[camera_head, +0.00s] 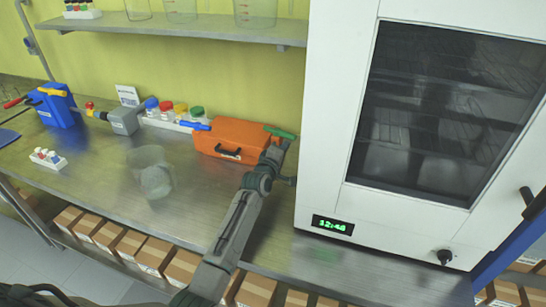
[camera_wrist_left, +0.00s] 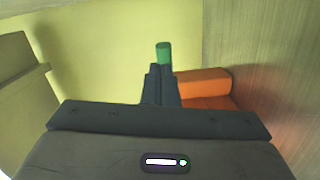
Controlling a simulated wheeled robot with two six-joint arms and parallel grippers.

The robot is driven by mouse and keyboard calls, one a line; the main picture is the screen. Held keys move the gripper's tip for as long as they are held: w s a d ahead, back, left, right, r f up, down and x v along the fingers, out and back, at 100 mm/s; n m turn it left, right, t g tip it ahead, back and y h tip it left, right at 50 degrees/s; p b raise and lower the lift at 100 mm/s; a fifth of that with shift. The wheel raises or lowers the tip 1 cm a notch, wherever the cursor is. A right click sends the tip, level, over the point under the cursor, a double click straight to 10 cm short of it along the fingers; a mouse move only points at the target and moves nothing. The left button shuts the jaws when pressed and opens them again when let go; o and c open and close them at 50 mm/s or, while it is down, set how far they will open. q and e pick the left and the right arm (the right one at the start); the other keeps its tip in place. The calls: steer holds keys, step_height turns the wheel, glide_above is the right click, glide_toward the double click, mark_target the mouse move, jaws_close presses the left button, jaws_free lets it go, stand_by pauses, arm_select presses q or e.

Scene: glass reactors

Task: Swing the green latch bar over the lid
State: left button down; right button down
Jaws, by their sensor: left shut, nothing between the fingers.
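An orange case (camera_head: 240,132) with a dark front handle stands on the metal bench against the wall. The green latch bar (camera_head: 280,133) is at its right end and points out to the right, off the lid. A blue bar (camera_head: 196,126) sticks out at the left end. My left gripper (camera_head: 283,145) is shut and empty, just in front of the green bar. In the left wrist view the green bar (camera_wrist_left: 163,52) shows just past the shut fingertips (camera_wrist_left: 161,68), with the orange case (camera_wrist_left: 203,86) to the right. I cannot tell if they touch. My right gripper is not in view.
A white oven (camera_head: 335,180) stands close on the right of my left arm. A glass beaker (camera_head: 151,172), a rack of coloured-cap bottles (camera_head: 172,122) and a grey block (camera_head: 125,120) are to the left. A shelf (camera_head: 180,24) hangs above. The bench front is mostly clear.

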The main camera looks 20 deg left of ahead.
arm_select(q)
steer(key=s, duration=0.7)
steer(key=shift+a+r+b, duration=0.2)
steer(key=shift+a+b, duration=0.05)
steer(key=shift+b, duration=0.2)
